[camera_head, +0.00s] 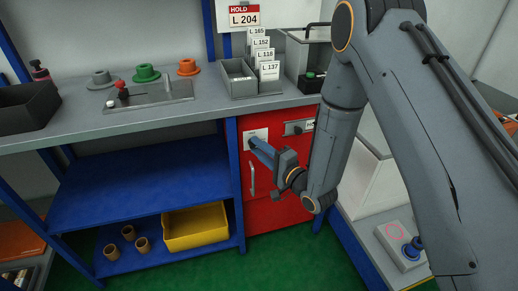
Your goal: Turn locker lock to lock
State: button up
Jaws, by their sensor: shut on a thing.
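The locker (268,211) has a red door under the right part of the grey bench. A pale lock plate (256,134) sits near the top left of the door, with a blue-grey part at its middle. My gripper (254,143) reaches to this plate from the right, with its fingers shut on the locker lock. The fingers cover most of the lock, so its turned position cannot be told. A vertical handle (252,179) is below the plate, and a label holder (298,127) is to its right.
The grey bench (60,138) holds a card tray (238,78), coloured discs and a dark bin (25,107). Blue shelves at left carry a yellow bin (195,228) and several small brown cups. A box with a blue knob (413,248) is at lower right.

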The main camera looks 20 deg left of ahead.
jog(key=shift+w, duration=0.1)
jog(key=o, duration=0.7)
jog(key=v, duration=0.8)
jog(key=shift+w, duration=0.1)
